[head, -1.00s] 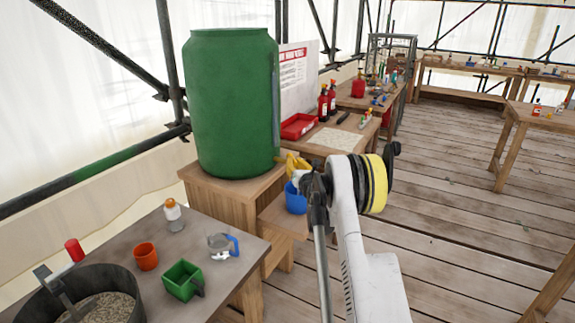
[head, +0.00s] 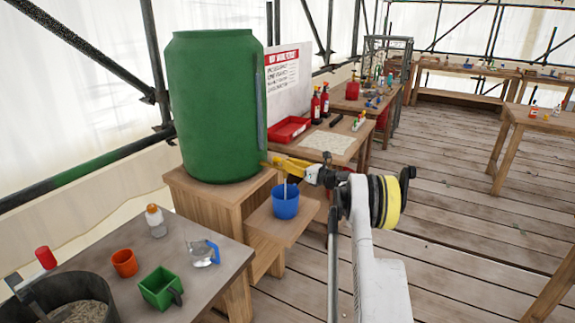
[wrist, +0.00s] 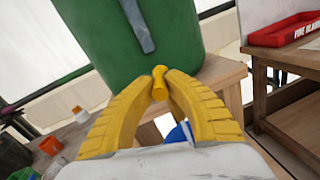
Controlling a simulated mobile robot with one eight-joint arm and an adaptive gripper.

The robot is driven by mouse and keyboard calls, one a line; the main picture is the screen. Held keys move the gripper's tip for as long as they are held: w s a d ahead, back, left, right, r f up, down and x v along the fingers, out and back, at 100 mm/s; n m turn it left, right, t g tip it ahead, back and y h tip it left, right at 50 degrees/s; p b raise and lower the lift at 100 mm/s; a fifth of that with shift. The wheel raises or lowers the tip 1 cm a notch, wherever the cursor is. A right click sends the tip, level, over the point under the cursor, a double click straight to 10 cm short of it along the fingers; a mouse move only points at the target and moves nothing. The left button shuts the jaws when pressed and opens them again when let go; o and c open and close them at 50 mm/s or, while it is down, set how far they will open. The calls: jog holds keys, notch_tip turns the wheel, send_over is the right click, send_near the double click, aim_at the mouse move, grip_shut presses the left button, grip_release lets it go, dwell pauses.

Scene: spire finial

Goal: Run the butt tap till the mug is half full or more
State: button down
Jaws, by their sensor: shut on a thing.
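The green water butt (head: 215,110) stands on a wooden stand. The blue mug (head: 285,207) stands upright on the low wooden shelf in front of it, under the tap, and partly shows in the wrist view (wrist: 178,134). A thin pale stream runs down into the mug. Its water level cannot be made out. My gripper (head: 278,163) reaches the butt's tap from the right. In the wrist view its yellow fingers are shut on the yellow tap handle (wrist: 160,83). The fingers hide most of the tap in the head view.
A bench behind holds a red tray (head: 290,129).

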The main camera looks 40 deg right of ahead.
dwell(0.4)
jog(key=c, duration=1.4)
grip_release()
jog(key=shift+w+a, duration=0.1)
jog(key=shift+w, duration=0.05)
jog(key=shift+o, duration=0.2)
jog(key=v, duration=1.2)
